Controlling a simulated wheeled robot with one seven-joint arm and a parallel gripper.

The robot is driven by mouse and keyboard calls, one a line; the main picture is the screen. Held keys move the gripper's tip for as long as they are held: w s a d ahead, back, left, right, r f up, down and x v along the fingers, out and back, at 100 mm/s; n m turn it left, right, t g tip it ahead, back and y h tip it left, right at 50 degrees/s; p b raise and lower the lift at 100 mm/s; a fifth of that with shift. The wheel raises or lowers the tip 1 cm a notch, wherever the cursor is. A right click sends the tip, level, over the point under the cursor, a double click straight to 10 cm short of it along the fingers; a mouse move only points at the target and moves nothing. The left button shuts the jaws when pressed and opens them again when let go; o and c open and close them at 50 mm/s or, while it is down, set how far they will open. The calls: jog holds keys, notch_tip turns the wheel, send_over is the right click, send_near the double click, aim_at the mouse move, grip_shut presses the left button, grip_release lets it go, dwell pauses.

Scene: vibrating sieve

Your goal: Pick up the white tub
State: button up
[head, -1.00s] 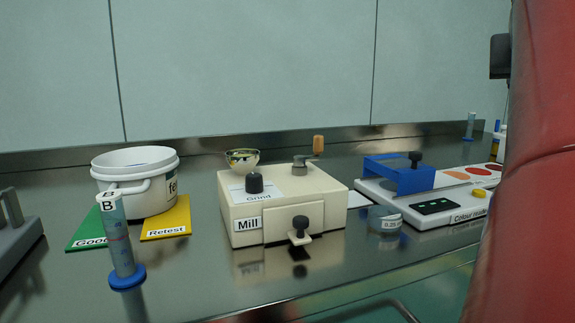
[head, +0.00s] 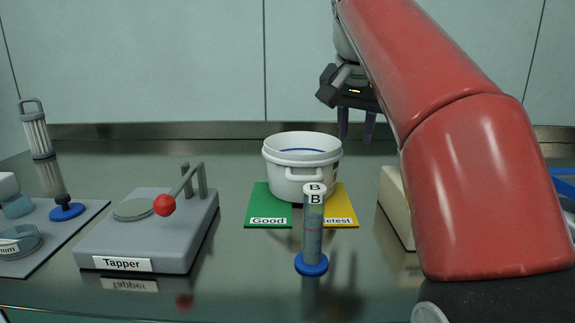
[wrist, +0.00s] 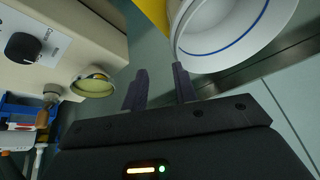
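The white tub (head: 290,183) stands upright across the green Good card (head: 262,208) and the yellow Retest card (head: 346,205). It has a handle on its front and a blue line round its inside. In the wrist view the tub (wrist: 215,42) shows at the top right, its rim beside my right fingertip; I cannot tell if they touch. My gripper (head: 357,124) is above and to the right of the tub in the head view. Its two fingers (wrist: 160,78) are apart with nothing between them.
A cylinder marked B (head: 312,238) stands in front of the tub. The Tapper (head: 150,238) is at the left.

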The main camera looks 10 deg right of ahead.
aim_at(333, 174)
jog(key=shift+g, duration=0.3)
jog(key=w+f, duration=0.1)
jog(key=f, duration=0.1)
jog(key=w+a+f+b, duration=0.1)
jog(key=f, duration=0.2)
jog(key=w+a+f, duration=0.1)
jog(key=f, duration=0.2)
jog(key=shift+w+a+f+b, duration=0.1)
jog(key=shift+a+b, duration=0.15)
jog(key=shift+b, duration=0.15)
grip_shut()
